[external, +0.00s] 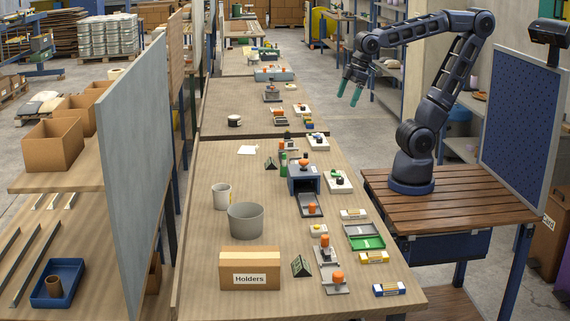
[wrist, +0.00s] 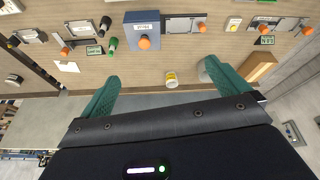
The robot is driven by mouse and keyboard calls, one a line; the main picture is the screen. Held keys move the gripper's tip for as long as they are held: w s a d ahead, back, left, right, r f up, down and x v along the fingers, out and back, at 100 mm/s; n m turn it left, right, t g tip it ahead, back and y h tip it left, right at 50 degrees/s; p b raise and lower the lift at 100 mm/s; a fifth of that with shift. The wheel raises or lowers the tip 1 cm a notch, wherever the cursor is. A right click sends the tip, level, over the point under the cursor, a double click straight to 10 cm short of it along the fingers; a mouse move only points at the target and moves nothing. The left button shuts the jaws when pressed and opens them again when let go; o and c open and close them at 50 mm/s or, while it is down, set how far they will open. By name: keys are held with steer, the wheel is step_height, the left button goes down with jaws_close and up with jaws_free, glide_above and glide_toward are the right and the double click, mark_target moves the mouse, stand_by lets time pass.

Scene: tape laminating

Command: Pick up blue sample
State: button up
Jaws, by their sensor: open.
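Several small labelled boxes lie along the right edge of the long wooden table in the external view. The one nearest the camera (external: 388,289) has blue on it and looks most like the blue sample; its label is too small to read. A yellow box (external: 372,257) and a paler box (external: 353,214) lie farther back. My gripper (external: 349,97) is raised above the far part of the table, well away from these boxes. Its green fingers are apart and empty, and they also show in the wrist view (wrist: 160,74). I cannot make out these boxes in the wrist view.
A green tray (external: 368,243) lies between the boxes. A blue-grey machine (external: 303,181), a white cup (external: 221,197), a grey pot (external: 245,220) and a "Holders" carton (external: 250,268) stand on the table. Orange-knobbed devices (external: 326,254) stand nearby. A grey panel (external: 140,150) borders the left.

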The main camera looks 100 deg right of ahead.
steer(key=w+a+n+g, duration=0.1)
steer(key=w+a+n, duration=0.4)
steer(key=w+a, duration=0.7)
steer(key=w+a+f+n+g, duration=0.1)
steer(key=a+f+n, duration=0.15)
steer(key=a, duration=0.85)
steer(key=w+a+f+n, duration=0.1)
steer(key=a+f, duration=0.2)
steer(key=a, duration=0.7)
steer(key=n+g, duration=0.2)
steer(key=n, duration=0.5)
glide_above(390, 283)
step_height(390, 283, down, 20)
steer(key=f, duration=0.5)
steer(key=shift+w+d+f, duration=0.15)
steer(key=shift+d, duration=0.15)
steer(key=shift+a+f, duration=0.15)
steer(key=shift+f, duration=1.15)
steer(key=shift+a+f, duration=0.1)
steer(key=shift+f, duration=1.2)
steer(key=shift+c, duration=0.2)
steer(key=c, duration=0.9)
